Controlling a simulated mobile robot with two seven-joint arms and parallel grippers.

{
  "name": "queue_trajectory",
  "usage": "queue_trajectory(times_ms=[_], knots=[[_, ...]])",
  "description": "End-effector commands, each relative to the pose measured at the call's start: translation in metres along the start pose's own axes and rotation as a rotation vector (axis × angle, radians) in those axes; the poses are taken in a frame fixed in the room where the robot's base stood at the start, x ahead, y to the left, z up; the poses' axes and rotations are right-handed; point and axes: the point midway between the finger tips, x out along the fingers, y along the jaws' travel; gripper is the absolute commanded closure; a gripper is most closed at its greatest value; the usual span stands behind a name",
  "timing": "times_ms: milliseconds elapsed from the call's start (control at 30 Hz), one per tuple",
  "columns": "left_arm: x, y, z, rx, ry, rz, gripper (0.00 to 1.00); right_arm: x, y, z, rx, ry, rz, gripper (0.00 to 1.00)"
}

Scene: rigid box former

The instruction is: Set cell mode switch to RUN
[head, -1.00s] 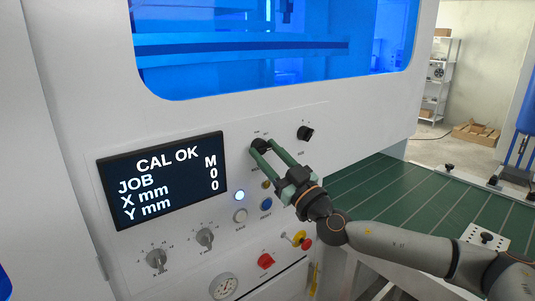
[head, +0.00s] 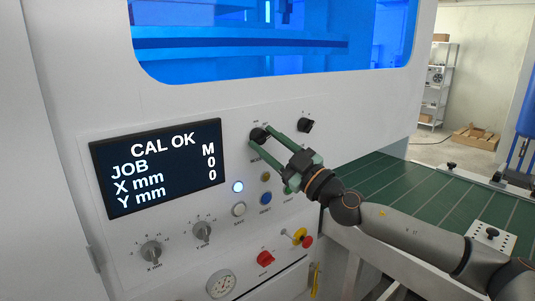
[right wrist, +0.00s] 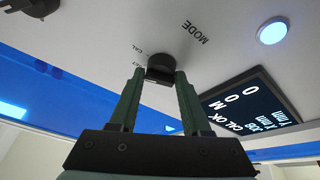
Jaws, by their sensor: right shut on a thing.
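The cell mode switch (head: 259,136) is a black knob on the white control panel, right of the display. In the right wrist view the knob (right wrist: 160,68) sits beside the printed word MODE, with smaller labels on its other side. My right gripper (head: 262,139) has its two green fingers on either side of the knob and is shut on it. The fingertips (right wrist: 158,76) hide part of the knob, so I cannot tell its pointer position. The display (head: 157,167) reads CAL OK, JOB M, X mm 0, Y mm 0. My left gripper is not in view.
A second black knob (head: 305,125) is right of the mode switch. A green conveyor (head: 420,195) lies to the right.

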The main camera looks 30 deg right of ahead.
Motion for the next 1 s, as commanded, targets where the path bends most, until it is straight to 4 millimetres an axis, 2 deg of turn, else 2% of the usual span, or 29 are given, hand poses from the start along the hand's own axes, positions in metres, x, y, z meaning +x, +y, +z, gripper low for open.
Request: queue_trajectory(times_ms=[100,367,1000], knots=[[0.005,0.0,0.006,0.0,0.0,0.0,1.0,-0.001,-0.002,0.003,-0.104,0.006,-0.047,1.0],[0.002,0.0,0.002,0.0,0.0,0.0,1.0,0.0,0.001,0.001,-0.332,0.021,-0.141,1.0],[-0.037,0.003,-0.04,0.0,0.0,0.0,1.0,0.002,0.005,-0.002,-0.881,0.063,-0.364,1.0]])
